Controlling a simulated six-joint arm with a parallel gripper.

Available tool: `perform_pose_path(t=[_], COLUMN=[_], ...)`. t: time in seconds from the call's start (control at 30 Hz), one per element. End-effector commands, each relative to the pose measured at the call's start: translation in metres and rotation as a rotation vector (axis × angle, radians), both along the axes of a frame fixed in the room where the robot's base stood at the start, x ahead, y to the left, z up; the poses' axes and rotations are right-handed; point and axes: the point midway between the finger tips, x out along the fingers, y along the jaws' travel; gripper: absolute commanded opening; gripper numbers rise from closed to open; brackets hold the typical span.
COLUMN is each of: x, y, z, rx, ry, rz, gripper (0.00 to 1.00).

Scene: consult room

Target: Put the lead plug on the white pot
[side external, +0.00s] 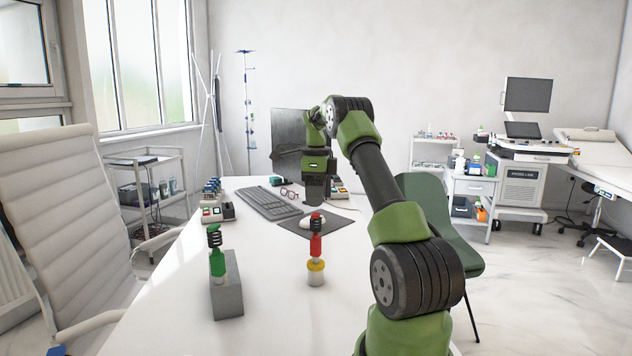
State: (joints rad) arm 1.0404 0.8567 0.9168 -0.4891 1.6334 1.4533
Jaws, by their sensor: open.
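Two lead plugs with black coiled tops are in the side external view. The green plug (217,262) stands upright at the grey block (228,298) on the left of the table. The red plug (316,247) stands upright at a small white pot (316,278) with a yellow band; I cannot tell how firmly it sits there. My gripper (314,200) points down beyond the red plug, over the far part of the table near the dark mat. It is open and seems empty; its fingertips are small and hard to make out.
A rack of small bottles (213,207) stands at the left table edge. The white table (270,325) is clear in front and between the plugs.

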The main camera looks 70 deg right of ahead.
Motion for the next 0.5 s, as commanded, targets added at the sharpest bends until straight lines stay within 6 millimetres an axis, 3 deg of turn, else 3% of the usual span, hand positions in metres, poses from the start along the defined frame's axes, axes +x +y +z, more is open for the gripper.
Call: perform_pose_path(t=[0.1,0.33,0.43,0.5], x=[0.000,0.002,0.014,0.028], y=[-0.001,0.002,0.018,0.041], z=[0.019,0.037,0.052,0.068], rx=[-0.003,-0.002,-0.020,-0.043], ry=[0.000,-0.002,-0.018,-0.040], rz=[0.000,0.015,0.123,0.277], gripper=[0.58,0.58,0.58,0.58])
